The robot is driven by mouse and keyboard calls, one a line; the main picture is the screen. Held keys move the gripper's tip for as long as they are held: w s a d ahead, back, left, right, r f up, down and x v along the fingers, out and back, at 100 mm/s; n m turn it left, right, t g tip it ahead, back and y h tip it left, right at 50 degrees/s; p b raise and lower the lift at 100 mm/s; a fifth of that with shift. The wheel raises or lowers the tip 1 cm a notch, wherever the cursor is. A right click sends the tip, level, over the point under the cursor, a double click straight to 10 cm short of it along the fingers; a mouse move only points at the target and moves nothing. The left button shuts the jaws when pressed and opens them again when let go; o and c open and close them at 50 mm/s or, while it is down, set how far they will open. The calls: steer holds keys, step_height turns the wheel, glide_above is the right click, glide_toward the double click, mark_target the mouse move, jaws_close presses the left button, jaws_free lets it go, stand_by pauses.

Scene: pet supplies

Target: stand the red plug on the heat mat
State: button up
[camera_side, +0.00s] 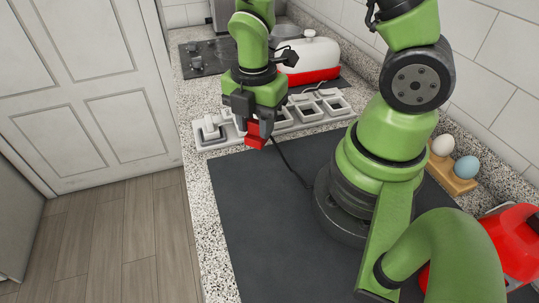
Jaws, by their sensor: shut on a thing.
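My gripper (252,113) points down over the middle of the counter. It is shut on the red plug (256,138), which sticks out below the fingers and looks tilted. The fingers hide the upper part of the plug. The plug appears above the far edge of a large dark grey mat (250,205), near a pale tray; its exact height is hard to tell. The dark mat lies flat on the speckled counter and may be the heat mat; no label shows.
A pale compartment tray (215,143) with grey and white pieces lies behind the mat. A black cable (290,165) crosses the mat. A black hob (198,60) and a red and white container (312,62) stand at the back. Egg-like objects (466,167) sit right. The mat's left part is clear.

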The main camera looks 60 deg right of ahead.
steer(key=shift+f, duration=3.65)
steer(key=o, duration=0.9)
steer(key=shift+f, duration=0.1)
